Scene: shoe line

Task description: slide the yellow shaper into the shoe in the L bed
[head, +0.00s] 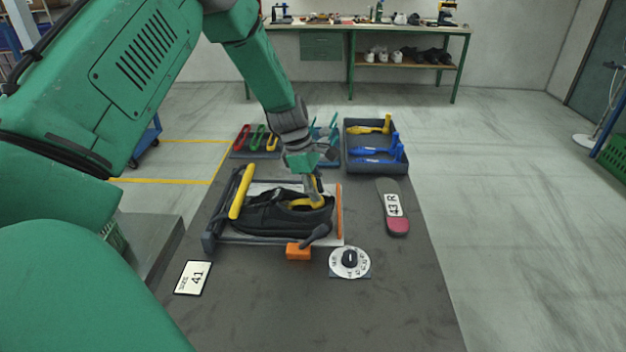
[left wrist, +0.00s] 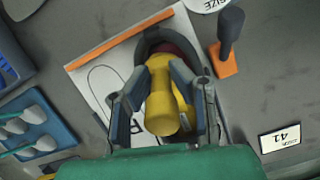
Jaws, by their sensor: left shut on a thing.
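A black shoe (head: 270,216) lies in a bed with a white base plate (head: 338,232), a yellow bar (head: 241,191) and an orange edge (head: 339,212). My left gripper (head: 314,192) is shut on the yellow shaper (head: 304,203), over the shoe's opening at its right end. In the left wrist view the fingers (left wrist: 158,78) flank the shaper's thick yellow end (left wrist: 162,112). Its front part reaches into the shoe's dark opening (left wrist: 165,38); how deep it sits is hidden. The plate's printed letter is partly covered. My right gripper is out of view.
An orange block with a dark lever (head: 299,252) and a white dial (head: 349,262) stand in front of the bed. A "41" card (head: 193,278) lies front left. A "43 R" sole (head: 394,208) and a shaper tray (head: 349,165) are at right. The mat's front is clear.

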